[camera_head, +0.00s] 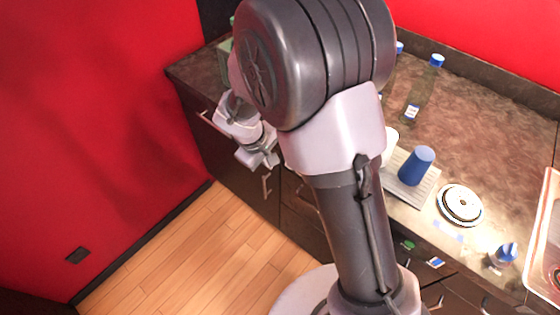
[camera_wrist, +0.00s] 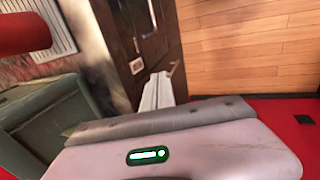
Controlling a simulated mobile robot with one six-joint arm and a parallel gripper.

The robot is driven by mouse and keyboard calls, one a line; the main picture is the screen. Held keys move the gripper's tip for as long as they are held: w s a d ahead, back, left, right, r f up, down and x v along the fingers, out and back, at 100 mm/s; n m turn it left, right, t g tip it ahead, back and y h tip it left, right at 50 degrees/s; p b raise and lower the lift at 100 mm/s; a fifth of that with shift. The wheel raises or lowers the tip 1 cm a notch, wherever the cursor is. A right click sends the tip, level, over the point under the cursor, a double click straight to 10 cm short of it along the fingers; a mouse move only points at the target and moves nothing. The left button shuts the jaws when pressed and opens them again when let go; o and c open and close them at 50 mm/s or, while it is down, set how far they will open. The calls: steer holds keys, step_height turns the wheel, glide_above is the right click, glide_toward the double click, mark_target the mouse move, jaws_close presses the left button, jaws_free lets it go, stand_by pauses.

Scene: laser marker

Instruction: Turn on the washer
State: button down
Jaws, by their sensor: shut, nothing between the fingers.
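I cannot pick out a washer with certainty in either view. A grey-green boxy thing (camera_wrist: 48,118) stands at the left of the wrist view, close to my gripper, and only part of it shows. A green thing (camera_head: 225,62) at the counter's far left end is mostly hidden behind my arm in the head view. My gripper (camera_head: 262,161) hangs in front of the dark cabinets at the counter's left part, shut and empty. Its pale fingers (camera_wrist: 158,90) show together in the wrist view, in front of the cabinet and apart from the green-grey box.
The brown counter (camera_head: 470,110) bears a clear bottle with a blue cap (camera_head: 425,88), a blue cup (camera_head: 416,167) on a ribbed tray (camera_head: 424,196) and a round white plate (camera_head: 460,205). A red cylinder (camera_wrist: 22,32) shows in the wrist view. The wooden floor (camera_head: 200,250) is clear.

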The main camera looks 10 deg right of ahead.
steer(key=w+d+f+b, duration=0.4)
steer(key=d+f, duration=0.1)
steer(key=f, duration=0.5)
steer(key=shift+d+b, duration=0.3)
steer(key=shift+b, duration=0.05)
steer(key=shift+w+d+r+p, duration=0.1)
steer(key=shift+w+r+p, duration=0.1)
steer(key=shift+r, duration=0.2)
steer(key=shift+w+d+r+p, duration=0.1)
steer(key=shift+r+p, duration=0.1)
steer(key=shift+r, duration=0.15)
